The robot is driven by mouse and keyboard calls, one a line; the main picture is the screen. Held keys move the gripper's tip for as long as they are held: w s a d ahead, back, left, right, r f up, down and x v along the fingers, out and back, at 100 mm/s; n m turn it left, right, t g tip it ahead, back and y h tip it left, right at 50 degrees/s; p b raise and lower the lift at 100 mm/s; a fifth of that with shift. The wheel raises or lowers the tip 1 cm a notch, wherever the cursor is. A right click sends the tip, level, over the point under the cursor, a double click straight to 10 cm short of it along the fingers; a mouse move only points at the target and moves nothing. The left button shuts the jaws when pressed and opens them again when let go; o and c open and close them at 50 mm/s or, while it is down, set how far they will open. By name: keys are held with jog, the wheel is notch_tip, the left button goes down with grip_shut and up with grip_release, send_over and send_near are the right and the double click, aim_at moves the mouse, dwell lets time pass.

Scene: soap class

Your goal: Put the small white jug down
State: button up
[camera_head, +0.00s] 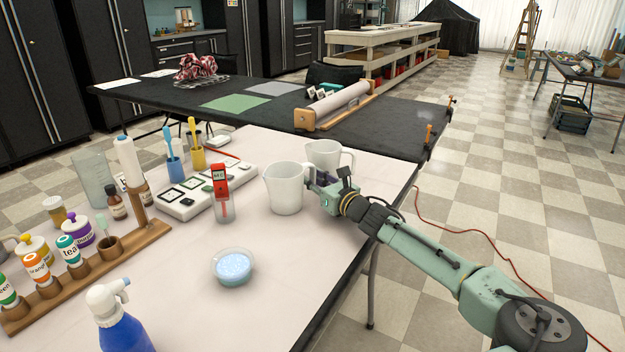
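Two white jugs are near the right edge of the pale table (200,300). The nearer white jug (284,190) is upright, its spout to the left; I cannot tell whether its base touches the table or is slightly above it. The farther white jug (322,153) stands just behind it to the right, with its handle on the right. It looks a little smaller, partly from distance. My gripper (317,184) is at the right side of the nearer jug, where its handle is hidden. I cannot see whether the fingers are closed on it.
A clear beaker with a red-tagged thermometer (221,195) stands left of the jugs. A glass bowl of blue liquid (233,267) is in front. A white scale-like panel (205,190), a wooden bottle rack (90,275) and a blue spray bottle (122,325) are farther left. The front right tabletop is clear.

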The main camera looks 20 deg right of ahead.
jog(key=shift+o, duration=0.2)
jog(key=shift+r, duration=0.1)
jog(key=shift+r, duration=0.2)
jog(key=b+v, duration=0.1)
jog(key=v, duration=1)
jog(key=shift+d+f+b, duration=0.1)
jog(key=shift+b, duration=0.2)
jog(key=shift+s, duration=0.5)
jog(key=shift+d, duration=0.1)
